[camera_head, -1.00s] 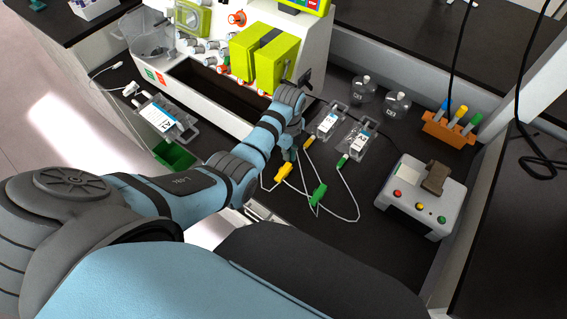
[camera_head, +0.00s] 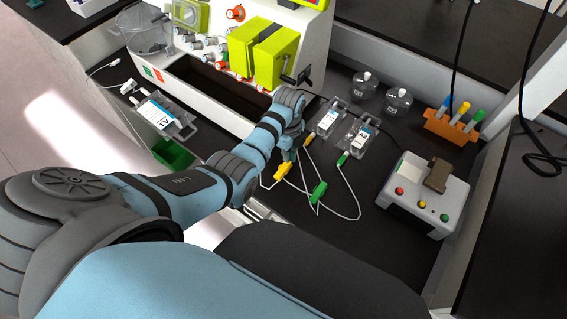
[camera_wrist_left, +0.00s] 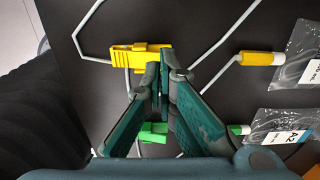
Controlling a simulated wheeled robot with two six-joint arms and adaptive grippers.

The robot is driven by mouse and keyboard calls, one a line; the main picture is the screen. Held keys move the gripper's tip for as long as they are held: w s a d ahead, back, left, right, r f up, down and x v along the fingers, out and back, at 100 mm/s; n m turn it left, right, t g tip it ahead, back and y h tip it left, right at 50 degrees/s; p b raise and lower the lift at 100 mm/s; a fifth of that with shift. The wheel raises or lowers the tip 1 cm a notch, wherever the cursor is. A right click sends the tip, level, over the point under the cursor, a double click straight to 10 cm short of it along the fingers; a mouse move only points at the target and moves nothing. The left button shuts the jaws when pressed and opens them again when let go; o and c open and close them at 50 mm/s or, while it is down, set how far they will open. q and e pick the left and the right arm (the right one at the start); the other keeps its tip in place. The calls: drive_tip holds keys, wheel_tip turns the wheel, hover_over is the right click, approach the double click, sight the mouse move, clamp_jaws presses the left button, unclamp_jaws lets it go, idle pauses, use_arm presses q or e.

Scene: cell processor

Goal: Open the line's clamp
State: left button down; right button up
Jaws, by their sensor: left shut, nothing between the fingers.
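A yellow clamp (camera_head: 283,171) sits on a white line on the black bench; it also shows in the left wrist view (camera_wrist_left: 132,58). A green clamp (camera_head: 318,193) sits on another white line, and shows partly hidden behind my fingers in the wrist view (camera_wrist_left: 154,137). My left gripper (camera_wrist_left: 162,65) is shut and empty, with its fingertips at the right end of the yellow clamp. In the head view the gripper (camera_head: 288,154) is just above that clamp. I cannot tell whether the fingertips touch it, or whether either clamp is open. My right gripper is not in view.
Bags labelled A1 (camera_head: 327,119) and A2 (camera_head: 359,142) lie right of the gripper. A white machine (camera_head: 215,97) stands behind. A control box (camera_head: 407,211) with coloured buttons and an orange tube rack (camera_head: 450,129) stand at the right. A green tray (camera_head: 174,154) is at the left.

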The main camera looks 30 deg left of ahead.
use_arm(q)
drive_tip(key=shift+f, duration=0.15)
idle(0.4)
drive_tip(key=shift+f+b, duration=0.85)
drive_tip(key=shift+f, duration=0.25)
wheel_tip(320, 180, up, 6)
drive_tip(key=p, duration=0.6)
drive_tip(key=shift+f, duration=0.4)
